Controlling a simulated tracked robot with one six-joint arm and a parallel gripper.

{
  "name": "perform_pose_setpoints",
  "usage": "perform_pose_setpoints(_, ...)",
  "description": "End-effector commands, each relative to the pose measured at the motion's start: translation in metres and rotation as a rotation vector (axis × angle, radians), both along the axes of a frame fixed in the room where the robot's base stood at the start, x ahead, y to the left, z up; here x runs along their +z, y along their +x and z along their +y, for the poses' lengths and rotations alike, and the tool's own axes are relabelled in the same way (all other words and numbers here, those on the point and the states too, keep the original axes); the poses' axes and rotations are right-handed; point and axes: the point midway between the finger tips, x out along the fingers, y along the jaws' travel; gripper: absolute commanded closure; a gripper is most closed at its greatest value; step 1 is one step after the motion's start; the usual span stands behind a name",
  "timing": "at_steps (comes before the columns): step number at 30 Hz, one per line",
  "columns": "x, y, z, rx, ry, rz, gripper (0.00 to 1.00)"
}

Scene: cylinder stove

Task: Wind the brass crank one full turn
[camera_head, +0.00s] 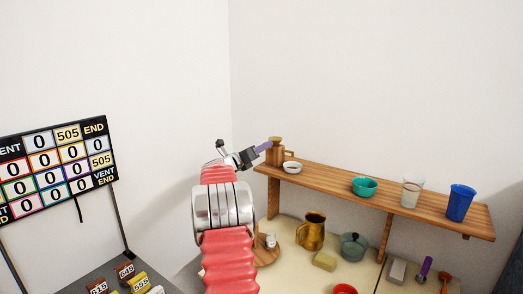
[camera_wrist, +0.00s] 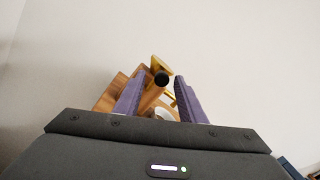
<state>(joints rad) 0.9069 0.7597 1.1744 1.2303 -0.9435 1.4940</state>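A wooden grinder-like body (camera_head: 274,156) with a brass top (camera_head: 275,139) stands at the left end of the wooden shelf. In the wrist view the brass part (camera_wrist: 161,64) shows behind a brown handle with a dark round end (camera_wrist: 161,78). My gripper (camera_head: 268,146) reaches the grinder from the left. Its two purple fingers, also in the wrist view (camera_wrist: 160,73), are open, one on each side of the handle in the picture. I cannot tell whether they touch it or how deep it sits between them. The crank arm is mostly hidden.
A white bowl (camera_head: 292,168) stands close to the grinder on the shelf (camera_head: 330,182). A teal bowl (camera_head: 364,186), a clear cup (camera_head: 411,192) and a blue cup (camera_head: 461,203) stand farther right. A brass jug (camera_head: 312,231) and a pot (camera_head: 354,247) are below. Above the shelf is clear.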

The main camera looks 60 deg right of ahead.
Motion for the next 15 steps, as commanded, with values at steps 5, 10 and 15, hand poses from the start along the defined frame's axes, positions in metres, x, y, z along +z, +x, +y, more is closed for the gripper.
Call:
perform_pose_setpoints(5,0.001,0.001,0.004,0.001,-0.001,0.0,0.63)
perform_pose_setpoints(10,0.001,0.005,0.018,0.002,-0.001,-0.001,0.63)
perform_pose_setpoints(15,-0.001,0.01,0.043,0.003,-0.001,0.0,0.63)
